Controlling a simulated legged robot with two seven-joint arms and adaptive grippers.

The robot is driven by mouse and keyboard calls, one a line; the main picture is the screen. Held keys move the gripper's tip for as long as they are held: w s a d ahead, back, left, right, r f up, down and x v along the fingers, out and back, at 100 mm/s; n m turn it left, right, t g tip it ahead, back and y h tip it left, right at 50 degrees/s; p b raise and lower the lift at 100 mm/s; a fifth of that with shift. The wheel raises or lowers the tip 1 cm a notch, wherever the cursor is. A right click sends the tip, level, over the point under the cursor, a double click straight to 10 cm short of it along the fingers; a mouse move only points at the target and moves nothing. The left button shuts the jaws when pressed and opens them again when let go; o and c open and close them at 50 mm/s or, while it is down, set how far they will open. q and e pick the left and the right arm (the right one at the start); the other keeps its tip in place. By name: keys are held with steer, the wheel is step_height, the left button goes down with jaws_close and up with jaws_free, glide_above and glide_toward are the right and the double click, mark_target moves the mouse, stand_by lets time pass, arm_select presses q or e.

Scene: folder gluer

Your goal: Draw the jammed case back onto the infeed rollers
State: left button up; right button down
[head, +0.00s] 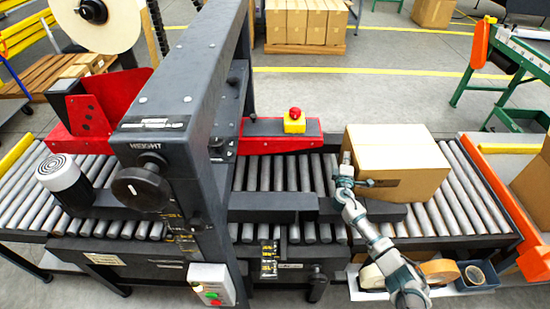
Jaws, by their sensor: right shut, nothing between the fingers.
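A brown cardboard case (418,180) sits on the rollers (460,205) to the right of the machine's dark upright frame (195,100). Its pale top faces up, and a dark mark shows on its front side. My right gripper (348,176) is at the case's front left corner, shut and empty. I cannot tell whether it touches the cardboard. My right arm reaches up from the bottom right. A dark side rail (270,207) runs along the front of the rollers. My left gripper is out of view.
A yellow box with a red button (294,121) stands on the red rear guide (262,138). Tape rolls (438,271) lie in a tray below the right rollers. An orange-edged stand (510,225) borders the right end. Rollers right of the case are clear.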

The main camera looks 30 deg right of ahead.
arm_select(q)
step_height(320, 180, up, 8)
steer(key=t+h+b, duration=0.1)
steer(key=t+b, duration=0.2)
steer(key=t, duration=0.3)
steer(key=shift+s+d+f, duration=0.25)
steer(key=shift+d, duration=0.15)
arm_select(e)
steer(key=s+d, duration=0.5)
steer(key=d, duration=0.4)
steer(key=s+d, duration=0.6)
steer(key=d, duration=0.3)
steer(key=shift+s+d, duration=0.15)
steer(key=shift+d, duration=0.1)
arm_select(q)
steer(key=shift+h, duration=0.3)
arm_select(e)
steer(key=shift+f, duration=0.1)
